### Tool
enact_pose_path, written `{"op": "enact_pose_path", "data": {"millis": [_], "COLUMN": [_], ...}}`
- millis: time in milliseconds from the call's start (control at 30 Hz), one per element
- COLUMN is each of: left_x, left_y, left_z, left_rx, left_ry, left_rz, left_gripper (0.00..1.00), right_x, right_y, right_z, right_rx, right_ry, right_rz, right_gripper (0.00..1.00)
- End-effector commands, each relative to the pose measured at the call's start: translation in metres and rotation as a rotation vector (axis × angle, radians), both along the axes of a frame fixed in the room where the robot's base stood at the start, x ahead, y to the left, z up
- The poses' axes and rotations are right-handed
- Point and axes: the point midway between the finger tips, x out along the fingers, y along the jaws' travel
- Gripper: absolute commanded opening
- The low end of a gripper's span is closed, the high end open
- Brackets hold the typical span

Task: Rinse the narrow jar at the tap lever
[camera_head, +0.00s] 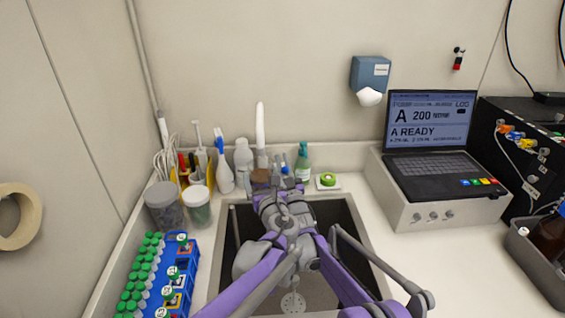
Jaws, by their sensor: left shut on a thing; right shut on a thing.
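My two purple-and-grey arms reach over the sink (345,215) to its back edge, where their wrists crowd together. My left gripper (262,187) is shut at a brown round-topped object (261,175); I cannot tell whether this is the narrow jar. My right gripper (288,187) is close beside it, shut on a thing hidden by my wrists. A tall white upright piece (260,130) rises just behind the grippers; I cannot tell whether it belongs to the tap. The tap lever cannot be made out.
Left of the sink stand a blue rack (178,283) of green-capped tubes and two tubs (197,207). White bottles (243,160) and a green bottle (303,163) line the back. A laptop (430,140) on a white box is at right. Free counter lies right of the sink.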

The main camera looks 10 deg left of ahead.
Motion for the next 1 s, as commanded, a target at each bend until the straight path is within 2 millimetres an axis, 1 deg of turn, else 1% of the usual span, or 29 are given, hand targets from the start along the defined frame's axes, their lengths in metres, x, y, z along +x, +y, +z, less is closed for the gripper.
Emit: {"op": "enact_pose_path", "data": {"millis": [333,600,933,967,1000], "left_x": [0.000,0.000,0.000,0.000,0.000], "left_y": [0.000,0.000,0.000,0.000,0.000], "left_z": [0.000,0.000,0.000,0.000,0.000], "left_rx": [0.000,0.000,0.000,0.000,0.000], "left_ry": [0.000,0.000,0.000,0.000,0.000], "left_rz": [0.000,0.000,0.000,0.000,0.000], "left_gripper": [0.22,0.22,0.22,0.22,0.22], "right_x": [0.000,-0.011,-0.013,-0.013,-0.013], "right_y": [0.000,-0.003,-0.004,-0.004,-0.004], "right_z": [0.000,-0.016,-0.017,-0.017,-0.017], "right_rx": [0.001,0.037,0.043,0.043,0.042], "right_ry": [-0.002,-0.125,-0.146,-0.146,-0.145], "right_rz": [0.000,0.001,0.000,0.000,0.000], "right_gripper": [0.00,0.00,0.00,0.19,0.26]}}
